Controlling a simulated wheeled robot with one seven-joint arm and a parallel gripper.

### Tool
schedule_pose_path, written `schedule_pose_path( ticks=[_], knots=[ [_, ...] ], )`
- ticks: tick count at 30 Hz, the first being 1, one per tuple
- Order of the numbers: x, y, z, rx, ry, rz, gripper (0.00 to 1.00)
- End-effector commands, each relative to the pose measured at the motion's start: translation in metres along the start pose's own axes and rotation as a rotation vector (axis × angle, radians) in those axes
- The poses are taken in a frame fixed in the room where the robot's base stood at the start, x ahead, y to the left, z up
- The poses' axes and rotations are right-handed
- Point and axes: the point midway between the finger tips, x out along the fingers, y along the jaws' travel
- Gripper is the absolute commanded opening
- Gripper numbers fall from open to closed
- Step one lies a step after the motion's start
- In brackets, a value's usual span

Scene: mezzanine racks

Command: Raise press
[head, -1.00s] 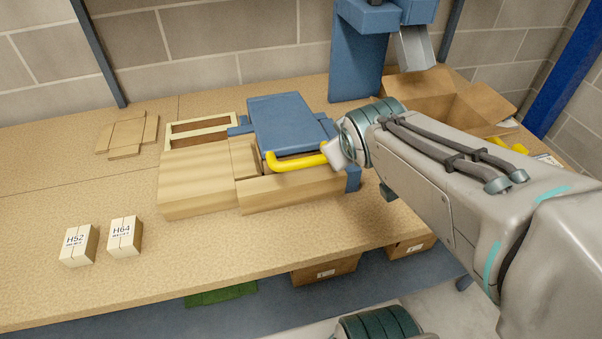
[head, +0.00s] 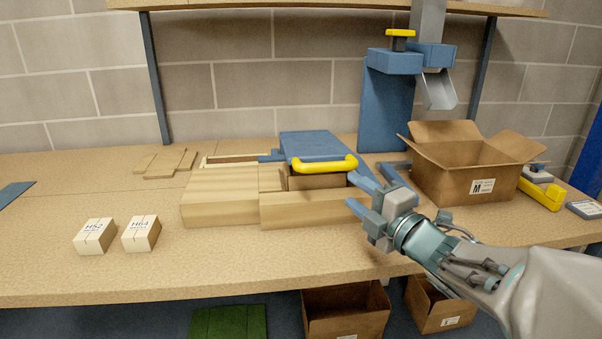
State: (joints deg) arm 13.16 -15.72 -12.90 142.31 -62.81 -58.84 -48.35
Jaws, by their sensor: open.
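The press looks like a blue plate (head: 312,145) with a yellow bar handle (head: 322,166) across its front edge. It lies over a wooden block frame (head: 305,208) on the bench, slightly tilted. Under the handle a brown part shows; I cannot tell what it is. My gripper (head: 368,171) is open and empty. Its blue fingers are just right of the handle's right end, apart from it as far as I can see. My gripper hides part of the frame's right end.
Two small white boxes, H52 (head: 95,236) and H64 (head: 141,234), stand at left. Thin wooden pieces (head: 168,164) lie behind them.

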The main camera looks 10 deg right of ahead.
Motion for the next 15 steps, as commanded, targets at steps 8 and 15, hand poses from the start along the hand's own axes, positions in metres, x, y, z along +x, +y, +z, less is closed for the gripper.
schedule_pose_path(
  ticks=[8,15],
  knots=[
    [0.038,0.001,0.012,0.0,-0.025,-0.002,0.41],
    [0.09,0.001,0.013,0.002,-0.025,-0.002,0.41]
  ],
)
